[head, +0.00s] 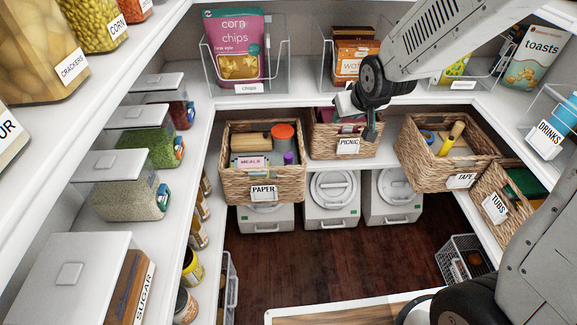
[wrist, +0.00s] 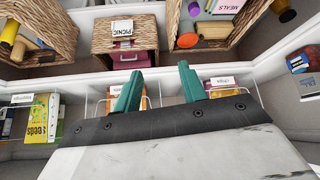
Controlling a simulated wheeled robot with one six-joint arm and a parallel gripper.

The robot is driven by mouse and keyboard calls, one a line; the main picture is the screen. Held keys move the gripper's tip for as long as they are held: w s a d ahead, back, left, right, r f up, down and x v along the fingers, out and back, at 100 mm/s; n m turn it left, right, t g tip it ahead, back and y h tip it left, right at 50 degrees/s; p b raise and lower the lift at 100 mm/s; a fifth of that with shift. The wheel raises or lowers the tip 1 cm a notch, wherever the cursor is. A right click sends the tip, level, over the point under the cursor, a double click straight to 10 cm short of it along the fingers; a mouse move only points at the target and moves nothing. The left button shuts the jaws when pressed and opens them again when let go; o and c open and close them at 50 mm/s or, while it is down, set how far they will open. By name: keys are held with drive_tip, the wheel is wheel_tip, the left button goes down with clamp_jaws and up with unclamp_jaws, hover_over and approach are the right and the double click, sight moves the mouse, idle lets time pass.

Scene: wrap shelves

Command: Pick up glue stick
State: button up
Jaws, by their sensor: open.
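A small purple cylinder (head: 289,158), which looks like the glue stick, stands at the front right of the PAPER basket (head: 262,184); only its upper part shows. It also appears as a purple piece (wrist: 194,8) at the top edge of the wrist view. My gripper (head: 360,118) is over the PICNIC basket (head: 324,146), right of the PAPER basket. In the wrist view its green fingers (wrist: 159,84) are apart, with nothing held between them.
The TAPE basket (head: 420,160) is on the right, with a yellow cylinder (head: 451,137) inside. Shelves stand close on both sides; the middle floor (head: 320,260) is clear.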

drive_tip(key=w+a+f+n+t+y, duration=0.1)
drive_tip(key=w+a+f, duration=0.25)
drive_tip(key=f, duration=0.25)
drive_tip(key=w+a+f+t+y, duration=0.1)
drive_tip(key=w+a+f+t, duration=0.1)
drive_tip(key=w+f, duration=0.35)
drive_tip(key=n+t+y, duration=0.1)
drive_tip(key=t+y, duration=0.1)
approach(289, 156)
drive_tip(key=w, duration=0.1)
drive_tip(key=x, duration=0.8)
drive_tip(key=shift+a+f, duration=0.2)
drive_tip(key=shift+f, duration=0.1)
clamp_jaws()
